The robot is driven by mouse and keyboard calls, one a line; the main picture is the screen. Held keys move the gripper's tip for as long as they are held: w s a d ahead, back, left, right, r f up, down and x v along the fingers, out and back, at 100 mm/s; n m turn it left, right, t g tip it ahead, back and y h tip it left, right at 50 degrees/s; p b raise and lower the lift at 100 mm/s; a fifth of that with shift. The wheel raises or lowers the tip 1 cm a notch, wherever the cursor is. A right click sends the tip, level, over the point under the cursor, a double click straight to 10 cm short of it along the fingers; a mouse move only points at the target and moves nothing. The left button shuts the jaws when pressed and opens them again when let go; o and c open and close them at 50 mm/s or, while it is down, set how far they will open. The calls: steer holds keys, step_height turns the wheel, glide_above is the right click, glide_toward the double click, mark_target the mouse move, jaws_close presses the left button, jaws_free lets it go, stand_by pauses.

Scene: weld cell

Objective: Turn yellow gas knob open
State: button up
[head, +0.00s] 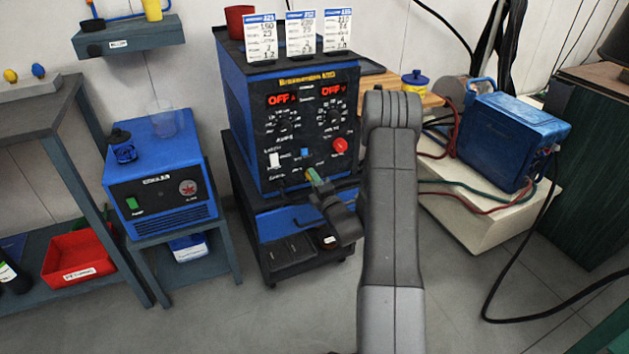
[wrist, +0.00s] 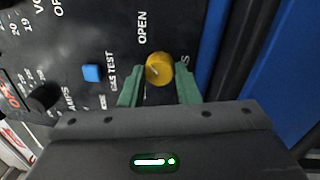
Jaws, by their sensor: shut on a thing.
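The yellow gas knob (wrist: 160,68) sits on the dark front panel of the welder (head: 300,125). In the wrist view the word OPEN is printed on the panel just left of and above the knob. My gripper (wrist: 160,77) has its two green fingers on either side of the knob, shut on it. In the head view my gripper (head: 314,177) reaches the lower right part of the panel and mostly hides the knob. I cannot tell exactly where the knob's pointer aims.
A blue gas test button (wrist: 92,73) is near the knob, and a red button (head: 340,145) is higher on the panel. Both displays read OFF. A blue unit (head: 160,190) stands left; a blue case (head: 510,140) with cables lies right. Floor in front is clear.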

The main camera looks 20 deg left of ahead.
stand_by(0.4)
steer(key=o, duration=1)
steer(key=p+v, duration=0.1)
steer(key=v, duration=1.3)
steer(key=shift+a+p, duration=0.1)
steer(key=shift+p, duration=0.25)
steer(key=b+x, duration=0.1)
steer(key=x, duration=1.2)
steer(key=shift+w+a+b, duration=0.3)
steer(key=shift+b, duration=0.05)
